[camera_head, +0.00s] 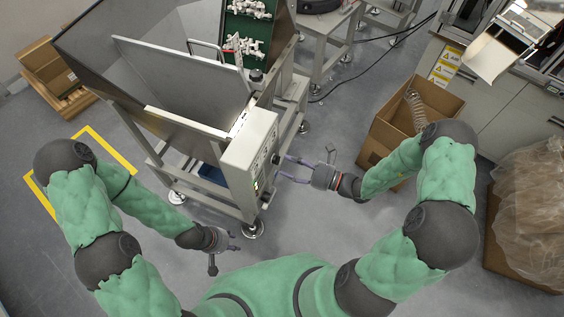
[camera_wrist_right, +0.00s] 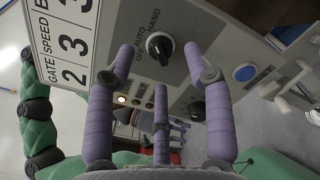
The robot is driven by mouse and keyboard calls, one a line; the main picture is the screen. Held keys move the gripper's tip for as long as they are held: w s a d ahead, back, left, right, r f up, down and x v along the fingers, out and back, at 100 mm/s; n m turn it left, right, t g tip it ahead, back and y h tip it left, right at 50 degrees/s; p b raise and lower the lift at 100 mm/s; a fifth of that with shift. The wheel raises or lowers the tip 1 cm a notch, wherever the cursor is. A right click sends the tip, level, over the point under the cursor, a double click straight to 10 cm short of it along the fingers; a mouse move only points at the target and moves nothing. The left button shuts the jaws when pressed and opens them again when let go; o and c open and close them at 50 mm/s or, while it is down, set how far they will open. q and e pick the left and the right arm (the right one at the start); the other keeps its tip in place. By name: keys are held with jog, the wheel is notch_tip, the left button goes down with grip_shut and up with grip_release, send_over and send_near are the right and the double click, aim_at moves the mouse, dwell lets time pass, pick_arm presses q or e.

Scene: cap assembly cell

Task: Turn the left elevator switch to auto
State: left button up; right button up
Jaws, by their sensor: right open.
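The grey control box (camera_head: 250,150) is fixed to the side of the metal hopper machine. In the right wrist view a black rotary switch (camera_wrist_right: 159,47) is on its panel, with AUTO and HAND lettering beside it; its exact setting is hard to read. My right gripper (camera_head: 283,168) is open, its purple fingers pointing at the panel. In the right wrist view its fingertips (camera_wrist_right: 158,62) spread around the switch, and I cannot tell whether they touch it. A second dark knob (camera_wrist_right: 197,112) is on the same panel. My left gripper (camera_head: 226,250) is open and empty, below and left of the box.
A blue button (camera_wrist_right: 245,73) and small lit indicators (camera_wrist_right: 122,99) are on the panel. A cardboard box (camera_head: 385,137) stands on the right, with a plastic-covered box (camera_head: 530,215) beyond it. The hopper (camera_head: 180,85) fills the upper left. Open floor lies between my arms.

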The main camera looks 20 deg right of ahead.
aim_at(276, 160)
jog(key=shift+b+x, duration=0.3)
jog(key=shift+x, duration=1.4)
